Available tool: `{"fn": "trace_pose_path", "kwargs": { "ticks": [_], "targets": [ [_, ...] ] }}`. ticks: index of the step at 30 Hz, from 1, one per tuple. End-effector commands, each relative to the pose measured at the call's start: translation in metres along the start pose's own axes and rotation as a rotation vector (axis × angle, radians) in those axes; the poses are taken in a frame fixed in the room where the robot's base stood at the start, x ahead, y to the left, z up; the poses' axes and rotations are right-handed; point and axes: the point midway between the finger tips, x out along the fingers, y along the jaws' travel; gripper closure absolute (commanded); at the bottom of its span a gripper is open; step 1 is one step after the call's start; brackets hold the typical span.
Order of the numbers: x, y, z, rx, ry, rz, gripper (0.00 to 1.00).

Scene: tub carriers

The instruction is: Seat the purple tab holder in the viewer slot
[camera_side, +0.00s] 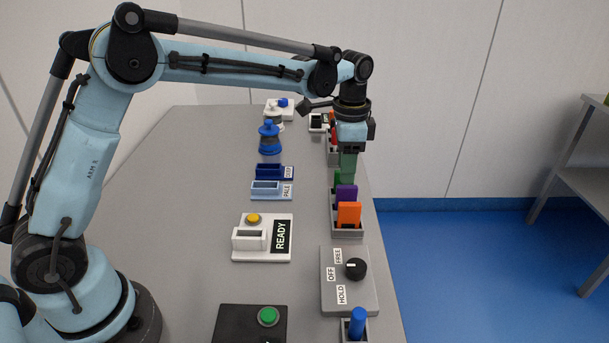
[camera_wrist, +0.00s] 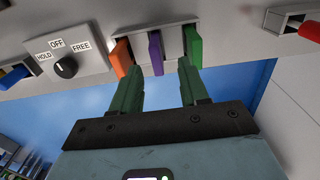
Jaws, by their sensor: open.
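The purple tab holder (camera_side: 346,192) stands upright in a grey rack (camera_side: 347,233), between an orange holder (camera_side: 349,214) and a green holder. It also shows in the wrist view (camera_wrist: 155,53), in the middle of the row. My gripper (camera_side: 347,177) points down over the rack. In the wrist view its green fingers (camera_wrist: 160,68) are apart, with the purple holder lined up with the gap between their tips; I cannot tell whether they touch it. A white unit with a READY screen (camera_side: 280,236), a yellow button and a slotted block (camera_side: 249,239) looks like the viewer; its slot appears empty.
The orange holder (camera_wrist: 121,56) and green holder (camera_wrist: 193,46) flank the purple one closely. A knob panel (camera_side: 348,285) and a blue-item rack (camera_side: 357,325) stand nearer the camera. Blue trays (camera_side: 270,188) and a blue bottle (camera_side: 269,139) stand left of the rack row.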

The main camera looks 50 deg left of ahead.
Motion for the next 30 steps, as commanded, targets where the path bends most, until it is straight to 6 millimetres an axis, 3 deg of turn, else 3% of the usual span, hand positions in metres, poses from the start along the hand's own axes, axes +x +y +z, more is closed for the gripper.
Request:
{"fn": "trace_pose_path", "kwargs": {
  "ticks": [6,14,24,30],
  "targets": [
    [-0.032,0.000,0.000,0.000,0.000,0.000,0.56],
    [-0.049,0.001,0.005,-0.018,0.010,-0.008,0.56],
    [-0.079,0.024,0.060,-0.242,0.160,-0.104,0.56],
    [-0.083,0.045,0.100,-0.398,0.275,-0.159,0.56]
  ]
}}
